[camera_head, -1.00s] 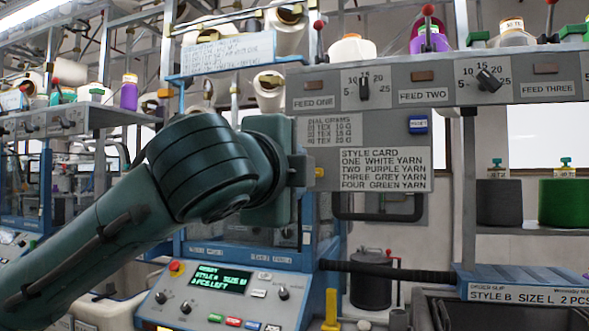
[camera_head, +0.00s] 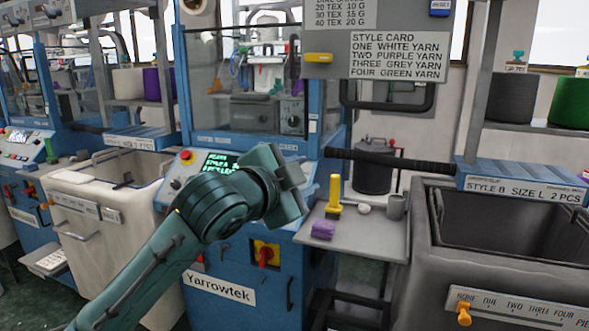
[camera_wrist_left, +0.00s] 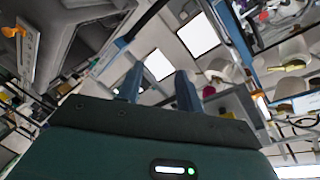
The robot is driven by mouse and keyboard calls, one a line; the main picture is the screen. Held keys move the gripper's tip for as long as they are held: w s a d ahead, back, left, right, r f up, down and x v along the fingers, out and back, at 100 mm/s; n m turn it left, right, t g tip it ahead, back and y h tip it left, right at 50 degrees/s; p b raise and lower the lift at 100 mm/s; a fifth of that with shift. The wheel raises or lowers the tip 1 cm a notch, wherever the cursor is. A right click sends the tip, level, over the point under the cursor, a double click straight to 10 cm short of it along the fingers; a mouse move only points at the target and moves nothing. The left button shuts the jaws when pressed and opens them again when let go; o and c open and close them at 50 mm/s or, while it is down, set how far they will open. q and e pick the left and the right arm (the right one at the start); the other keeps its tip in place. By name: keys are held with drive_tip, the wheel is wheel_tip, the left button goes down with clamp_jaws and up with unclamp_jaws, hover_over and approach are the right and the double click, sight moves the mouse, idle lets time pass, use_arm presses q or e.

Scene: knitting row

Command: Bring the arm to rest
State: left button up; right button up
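My left arm reaches in from the lower left in the head view. Its gripper (camera_head: 290,183) is in front of the knitting machine's blue cabinet (camera_head: 222,268), just right of the green-lit display (camera_head: 218,161), which the arm partly covers. It appears clear of the machine. The fingertips are hard to make out there. In the left wrist view the two fingers (camera_wrist_left: 158,82) stand apart, with nothing held between them. My right gripper is in neither view.
A small grey shelf (camera_head: 371,239) holds a purple block (camera_head: 323,229), a yellow-handled item (camera_head: 334,194) and a grey cup (camera_head: 396,206). A dark grey bin (camera_head: 422,260) stands at right, a white bin (camera_head: 75,195) at left. The style card (camera_head: 398,57) hangs above.

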use_arm(q)
drive_tip(key=s+a+f+n+g+y+p, duration=0.1)
drive_tip(key=s+a+f+n+p, duration=0.2)
drive_tip(key=f, duration=0.9)
drive_tip(key=s+a+f+n+y+p, duration=0.1)
drive_tip(key=s+a+f+n, duration=0.4)
drive_tip(key=f, duration=0.7)
drive_tip(key=s+a+f+n+g+y+p, duration=0.1)
drive_tip(key=s+a+f+n, duration=0.2)
drive_tip(key=s+f, duration=0.4)
drive_tip(key=s+a+f+n+g+y+p, duration=0.1)
drive_tip(key=s+a+f+n+y, duration=0.1)
drive_tip(key=s+f, duration=0.6)
drive_tip(key=s+a+n, duration=0.1)
drive_tip(key=s+a, duration=0.1)
drive_tip(key=shift+s+a, duration=0.15)
drive_tip(key=shift+s, duration=0.25)
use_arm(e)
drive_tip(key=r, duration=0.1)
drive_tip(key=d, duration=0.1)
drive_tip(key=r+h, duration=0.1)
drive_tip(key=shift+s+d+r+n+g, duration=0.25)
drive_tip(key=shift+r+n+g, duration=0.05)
